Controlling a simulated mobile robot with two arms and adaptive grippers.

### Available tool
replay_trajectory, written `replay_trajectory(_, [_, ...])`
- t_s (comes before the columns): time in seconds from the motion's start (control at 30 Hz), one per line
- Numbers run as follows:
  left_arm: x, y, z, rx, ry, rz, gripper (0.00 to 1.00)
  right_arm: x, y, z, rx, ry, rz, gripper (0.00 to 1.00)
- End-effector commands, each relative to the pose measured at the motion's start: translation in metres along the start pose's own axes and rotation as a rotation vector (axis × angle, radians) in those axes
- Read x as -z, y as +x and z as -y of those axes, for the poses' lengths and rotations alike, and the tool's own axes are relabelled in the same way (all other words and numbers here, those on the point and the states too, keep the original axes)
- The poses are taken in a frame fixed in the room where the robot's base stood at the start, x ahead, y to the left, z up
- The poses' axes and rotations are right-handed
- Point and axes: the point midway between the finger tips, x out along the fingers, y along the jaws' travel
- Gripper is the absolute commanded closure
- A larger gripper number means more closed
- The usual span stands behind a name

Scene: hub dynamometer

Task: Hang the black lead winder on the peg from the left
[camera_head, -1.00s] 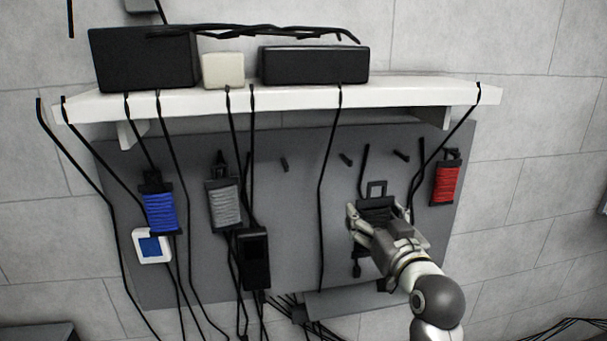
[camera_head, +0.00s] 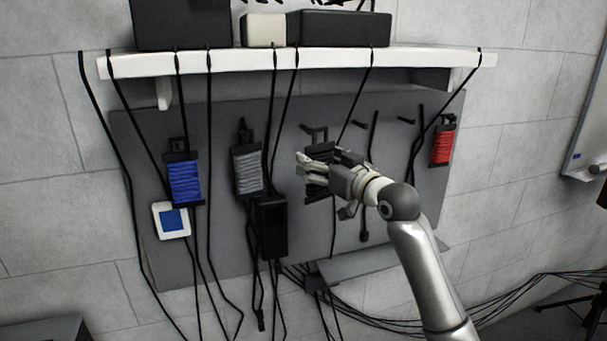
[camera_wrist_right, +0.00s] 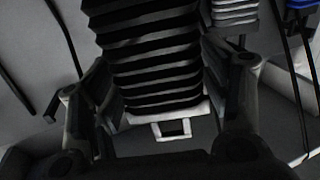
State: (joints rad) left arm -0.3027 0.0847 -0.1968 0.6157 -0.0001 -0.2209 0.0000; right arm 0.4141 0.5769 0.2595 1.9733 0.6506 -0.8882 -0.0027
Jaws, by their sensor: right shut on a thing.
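The black lead winder (camera_head: 319,151) is upright in front of the grey board, with its square hanging loop (camera_head: 316,134) at the top. My right gripper (camera_head: 310,172) is shut on it from the right. The loop is beside or over a short dark peg (camera_head: 306,127); I cannot tell whether the peg passes through it. In the right wrist view the ribbed black winder (camera_wrist_right: 155,60) sits between the two fingers (camera_wrist_right: 165,112), with its pale-edged loop below. My left gripper is out of view.
A grey winder (camera_head: 248,172) and a blue winder (camera_head: 184,182) hang to the left, a red winder (camera_head: 443,147) to the right. Bare pegs (camera_head: 406,121) stick out between. Black leads hang from the white shelf (camera_head: 230,64). A dark box device (camera_head: 272,228) is low on the board.

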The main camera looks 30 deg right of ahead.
Motion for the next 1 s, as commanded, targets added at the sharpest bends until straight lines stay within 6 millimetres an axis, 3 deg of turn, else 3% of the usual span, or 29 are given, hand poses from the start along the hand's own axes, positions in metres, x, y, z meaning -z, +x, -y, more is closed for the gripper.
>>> replay_trajectory(0.27, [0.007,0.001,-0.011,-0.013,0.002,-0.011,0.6,0.001,0.009,-0.005,-0.002,0.002,-0.003,0.6])
replay_trajectory(1.0, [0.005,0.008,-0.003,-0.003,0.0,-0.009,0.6,-0.004,0.052,-0.016,-0.001,0.002,-0.003,0.6])
